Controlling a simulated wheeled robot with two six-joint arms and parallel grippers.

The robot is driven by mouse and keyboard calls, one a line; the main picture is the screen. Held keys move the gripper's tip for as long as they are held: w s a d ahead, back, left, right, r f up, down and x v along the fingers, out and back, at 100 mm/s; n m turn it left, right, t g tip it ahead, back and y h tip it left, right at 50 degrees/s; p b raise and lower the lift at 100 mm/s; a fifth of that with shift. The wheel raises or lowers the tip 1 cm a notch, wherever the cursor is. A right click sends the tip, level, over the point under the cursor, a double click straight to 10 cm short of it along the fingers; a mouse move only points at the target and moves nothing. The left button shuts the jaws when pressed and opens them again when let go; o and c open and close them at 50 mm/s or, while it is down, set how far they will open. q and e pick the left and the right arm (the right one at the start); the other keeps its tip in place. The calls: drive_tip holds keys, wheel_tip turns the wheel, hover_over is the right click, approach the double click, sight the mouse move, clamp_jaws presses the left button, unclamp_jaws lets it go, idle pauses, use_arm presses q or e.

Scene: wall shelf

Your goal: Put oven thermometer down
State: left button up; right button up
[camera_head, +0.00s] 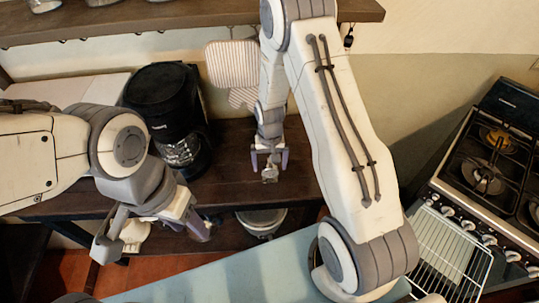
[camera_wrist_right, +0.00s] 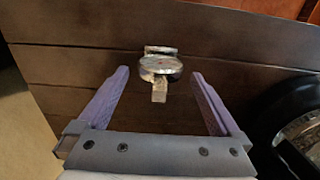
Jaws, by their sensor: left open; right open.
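The oven thermometer (camera_head: 270,174), a small round metal dial on a stand, is on the dark wooden shelf board (camera_head: 235,182) near its front edge. In the right wrist view, the thermometer (camera_wrist_right: 160,68) stands apart from both purple fingers, centred between them and around the level of their tips. My right gripper (camera_head: 270,158) is open and empty, just over the thermometer; it also shows in the right wrist view (camera_wrist_right: 158,78). My left gripper (camera_head: 152,236) is open at the lower left, in front of the shelf, with no thermometer in it.
A black coffee maker (camera_head: 168,110) stands left of the right gripper. A striped cloth-like item (camera_head: 232,63) is behind it. A pot (camera_head: 262,220) sits on the level below. A stove (camera_head: 490,165) is at right. Board around the thermometer is clear.

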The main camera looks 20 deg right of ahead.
wheel_tip(320, 180, up, 11)
drive_tip(key=b, duration=0.3)
drive_tip(key=s+a+r+n, duration=0.6)
drive_tip(key=s+a+r, duration=0.3)
drive_tip(key=s+a, duration=0.25)
drive_tip(key=s+a+r+n, duration=0.1)
drive_tip(key=s+n, duration=0.1)
drive_tip(key=s, duration=0.4)
drive_tip(key=s+a+r+n+y, duration=0.1)
drive_tip(key=s+n, duration=0.1)
drive_tip(key=s, duration=0.4)
drive_tip(key=shift+a+n, duration=0.3)
drive_tip(key=shift+a, duration=0.05)
drive_tip(key=shift+s, duration=0.1)
drive_tip(key=shift+f+b, duration=0.55)
drive_tip(key=shift+f, duration=0.1)
drive_tip(key=shift+c, duration=0.3)
